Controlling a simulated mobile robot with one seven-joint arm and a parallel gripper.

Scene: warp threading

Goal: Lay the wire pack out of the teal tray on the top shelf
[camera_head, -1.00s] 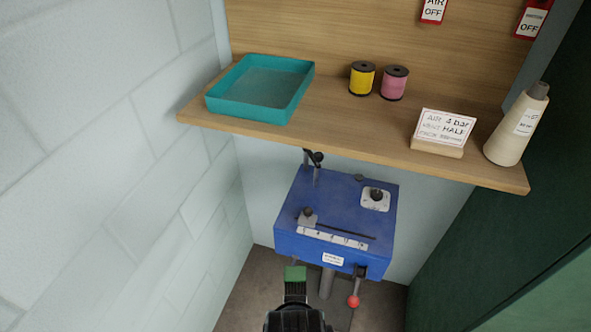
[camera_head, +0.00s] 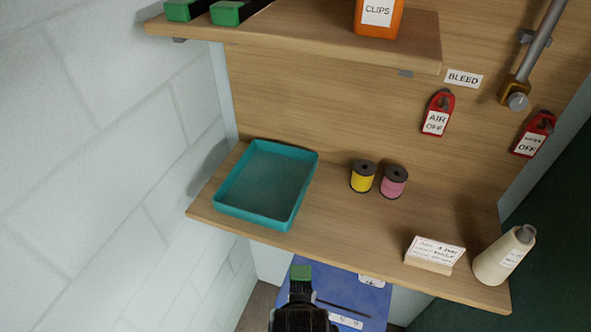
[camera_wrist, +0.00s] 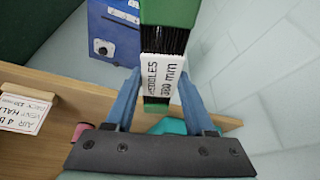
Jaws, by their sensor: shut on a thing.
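My gripper (camera_wrist: 160,92) is shut on the wire pack, a bundle of dark wires with green ends and a white label (camera_wrist: 162,76) that reads something like "heddles 380 mm". In the head view the pack's green end (camera_head: 301,272) stands above my gripper (camera_head: 300,292), in front of the lower shelf. The teal tray (camera_head: 222,210) lies on the left of that lower shelf and is empty. Part of it shows behind the fingers in the wrist view (camera_wrist: 170,127). The top shelf (camera_head: 300,32) carries two green-ended packs (camera_head: 235,11) at its left, cut off by the frame edge.
An orange clips box (camera_head: 379,18) stands on the top shelf, with bare wood left of it. The lower shelf holds yellow (camera_head: 363,177) and pink (camera_head: 394,183) spools, a sign card (camera_head: 435,252) and a thread cone (camera_head: 502,256). A block wall (camera_head: 90,170) is at left.

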